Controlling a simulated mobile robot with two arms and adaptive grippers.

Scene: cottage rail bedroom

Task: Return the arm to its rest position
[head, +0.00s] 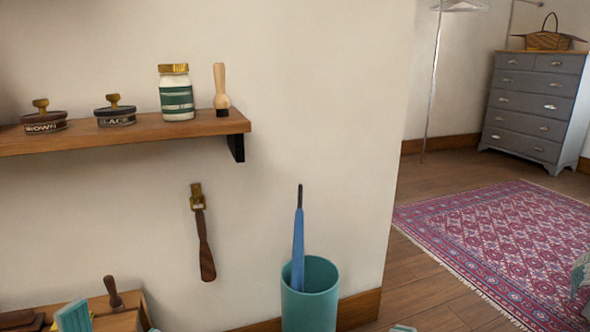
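Neither of my arms or grippers can be made out in the head view. A blue folded umbrella (298,248) with a dark tip stands upright in a teal bin (310,301) by the wall. A wooden shelf (180,128) on the wall holds a brown polish tin (44,121), a black polish tin (115,115), a jar (176,95) with a green label and gold lid, and a wooden-handled brush (220,92). A dark wooden shoehorn (204,240) hangs below the shelf.
A wooden box (125,302) with brushes is at the bottom left. To the right lie open wooden floor (430,290) and a patterned rug (510,240). A grey dresser (532,105) with a basket (550,40) stands at the back. A small pale piece at the bottom edge is unclear.

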